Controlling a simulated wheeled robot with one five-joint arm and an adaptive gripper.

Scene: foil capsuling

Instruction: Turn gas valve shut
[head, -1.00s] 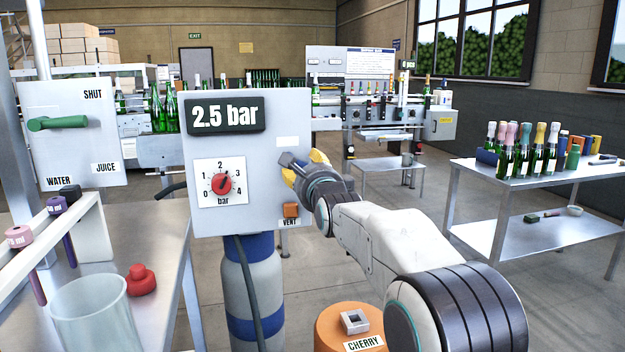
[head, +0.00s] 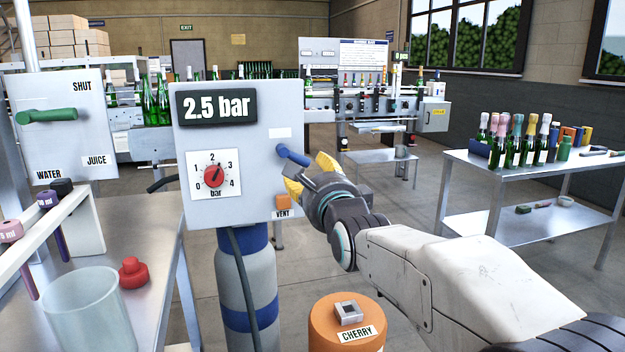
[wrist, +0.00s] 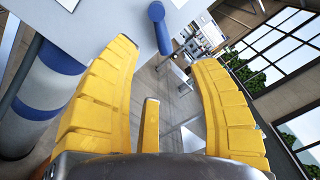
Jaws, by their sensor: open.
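A grey panel (head: 240,193) carries a display (head: 217,107) reading 2.5 bar and a red dial (head: 214,175) pointing near 2. A blue lever (head: 293,156) sticks out at the panel's right side, slanting down to the right, under a small white label too faint to read. My gripper (head: 309,174) is open and empty, just below and right of the lever. In the wrist view the lever (wrist: 160,28) shows ahead, beyond the gap between the yellow fingers (wrist: 165,55), apart from both. A blue and grey cylinder (head: 248,290) stands below the panel.
An orange vent button (head: 282,201) sits low on the panel, close to my gripper. An orange CHERRY drum (head: 345,330) stands below my arm. A left panel (head: 60,140) has a green handle (head: 47,116). A bottle table (head: 500,170) stands at right.

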